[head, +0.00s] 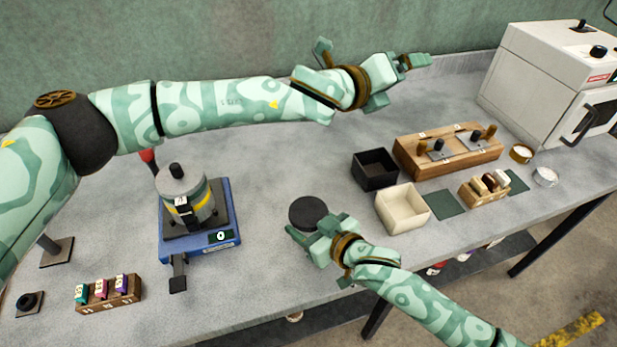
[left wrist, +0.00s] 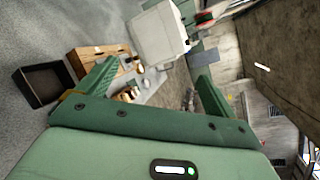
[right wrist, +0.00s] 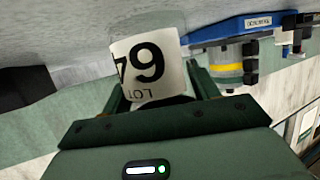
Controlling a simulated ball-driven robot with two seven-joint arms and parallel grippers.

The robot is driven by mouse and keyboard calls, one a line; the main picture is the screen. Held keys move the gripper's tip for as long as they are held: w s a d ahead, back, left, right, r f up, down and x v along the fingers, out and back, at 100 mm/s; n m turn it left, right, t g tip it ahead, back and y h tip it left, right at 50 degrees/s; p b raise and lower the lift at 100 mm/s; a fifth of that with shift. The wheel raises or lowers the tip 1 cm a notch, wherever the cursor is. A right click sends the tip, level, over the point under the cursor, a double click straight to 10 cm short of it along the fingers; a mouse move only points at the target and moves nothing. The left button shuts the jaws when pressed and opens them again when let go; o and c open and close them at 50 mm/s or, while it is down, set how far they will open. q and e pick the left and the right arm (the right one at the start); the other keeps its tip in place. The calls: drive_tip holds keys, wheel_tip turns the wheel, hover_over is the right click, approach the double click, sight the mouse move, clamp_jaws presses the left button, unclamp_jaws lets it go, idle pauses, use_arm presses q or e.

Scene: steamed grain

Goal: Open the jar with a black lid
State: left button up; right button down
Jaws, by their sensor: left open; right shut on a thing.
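A jar with a round black lid (head: 308,212) is at the front middle of the bench in the head view. My right gripper (head: 309,228) is shut on the jar below the lid. In the right wrist view the jar's white label (right wrist: 149,64), with large black digits and upside-down LOT lettering, shows between the fingers; the lid is not clearly visible there. I cannot tell whether the jar touches the bench. My left gripper (head: 402,82) is open and empty over the back of the bench, well away from the jar. Its spread fingers show in the left wrist view (left wrist: 155,78).
A blue scale (head: 222,250) carrying a grey vessel (head: 183,185) stands left of the jar. A black box (head: 374,170), a cream box (head: 402,208), a wooden rack (head: 410,158) and a white oven (head: 535,80) stand to the right. Bench behind the jar is clear.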

use_arm(q)
drive_tip(key=w+a+f+n+y, duration=0.2)
drive_tip(key=a+f+n+y, duration=0.3)
drive_tip(key=n, duration=0.1)
drive_tip(key=n+g+y, duration=0.2)
drive_tip(key=g+y, duration=0.5)
drive_tip(key=g, duration=0.3)
hover_over(308, 211)
drive_tip(key=f, duration=0.9)
drive_tip(key=shift+w+d, duration=0.15)
drive_tip(key=shift+w, duration=0.1)
drive_tip(key=shift+s+f, duration=0.2)
wheel_tip(308, 211, down, 8)
drive_tip(key=shift+r, duration=0.2)
